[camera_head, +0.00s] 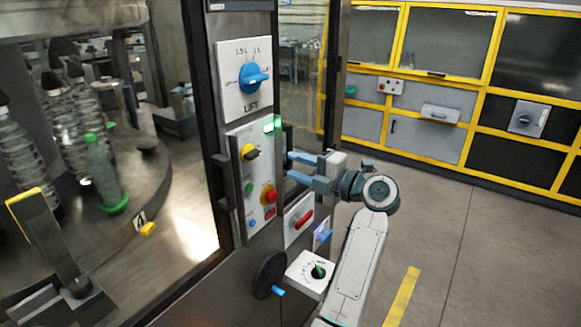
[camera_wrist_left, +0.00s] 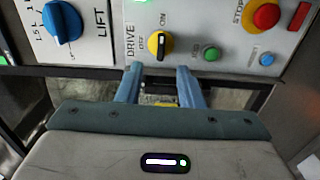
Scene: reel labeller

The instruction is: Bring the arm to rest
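My left gripper (camera_head: 289,167) is in front of the labeller's control column. Its two blue fingers are spread apart with nothing between them. In the left wrist view the open fingers (camera_wrist_left: 159,80) point toward the DRIVE panel (camera_wrist_left: 225,22), just below its yellow-and-black knob (camera_wrist_left: 160,45). In the head view this knob (camera_head: 249,152) is left of the fingertips, with a visible gap. My left arm (camera_head: 358,255) reaches up from the bottom of the head view. My right gripper is not in view.
A blue LIFT knob (camera_head: 253,77) is above the DRIVE panel, which has a red stop button (camera_head: 268,194). A handwheel (camera_head: 268,274) and a white dial box (camera_head: 310,272) protrude lower down. Bottles (camera_head: 103,172) stand at left. Open floor (camera_head: 470,240) lies at right.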

